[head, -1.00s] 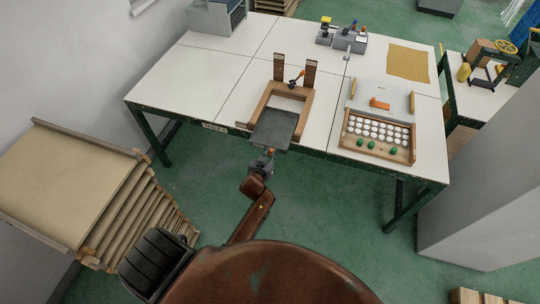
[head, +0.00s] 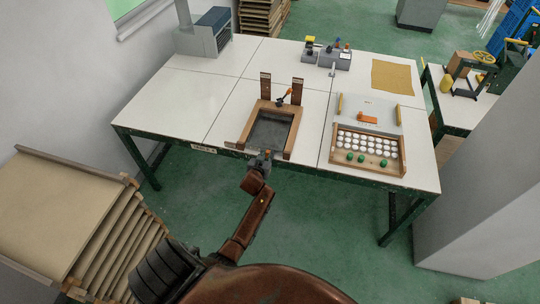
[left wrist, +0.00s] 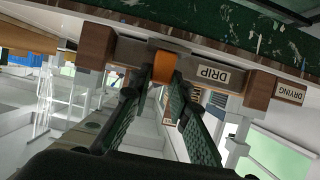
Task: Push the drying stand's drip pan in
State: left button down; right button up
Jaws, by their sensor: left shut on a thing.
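The drying stand is a wooden frame (head: 292,138) with two uprights, near the table's front edge in the head view. Its dark grey drip pan (head: 269,131) lies inside the frame, its front about level with the frame's front ends. In the left wrist view the pan's front bears a DRIP label (left wrist: 207,75) and an orange handle (left wrist: 163,66), between the stand's wooden ends. My left gripper (head: 266,156) is at the front of the pan. Its fingers, also in the left wrist view (left wrist: 163,84), are shut on the handle. My right gripper is not in view.
A wooden tray (head: 404,154) of white and green round pieces stands right of the stand on the table (head: 228,92). Grey boxes with knobs (head: 335,58) stand at the back. A stack of boards (head: 62,205) is at the left. The tabletop left of the stand is clear.

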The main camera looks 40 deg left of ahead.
pick_arm(q)
jog(key=c, duration=1.8)
grip_release()
jog(key=shift+w+a, duration=0.1)
jog(key=shift+w, duration=0.1)
jog(key=v, duration=1.2)
